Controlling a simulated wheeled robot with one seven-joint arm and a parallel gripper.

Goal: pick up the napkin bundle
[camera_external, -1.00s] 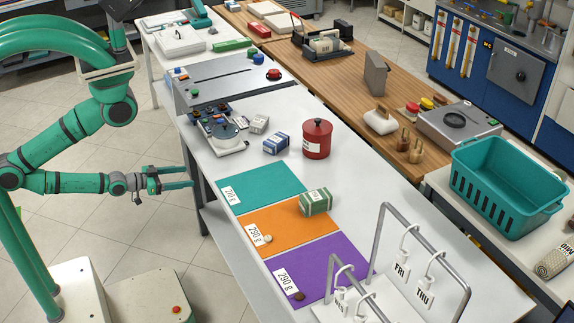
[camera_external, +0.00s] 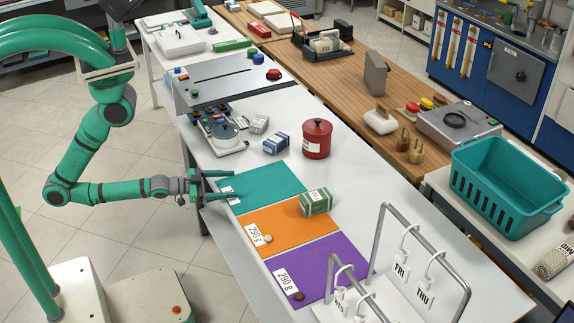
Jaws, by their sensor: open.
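A green packet with a white band (camera_external: 316,202) lies across the border of the teal mat (camera_external: 272,180) and the orange mat (camera_external: 292,232). A blue-and-white packet (camera_external: 276,144) and a smaller grey-white one (camera_external: 259,124) lie farther back on the white table. Which of these is the napkin bundle I cannot tell for sure. My gripper (camera_external: 236,185) is open and empty, its fingers pointing right over the left edge of the teal mat. It is left of the green packet and apart from it. Its height above the mat is hard to judge.
A red canister (camera_external: 317,139) stands behind the mats. A small scale-like device (camera_external: 222,132) sits at the table's left edge. The purple mat (camera_external: 318,268) and a metal rack (camera_external: 385,270) with day tags are in front. A teal basket (camera_external: 508,188) stands at right.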

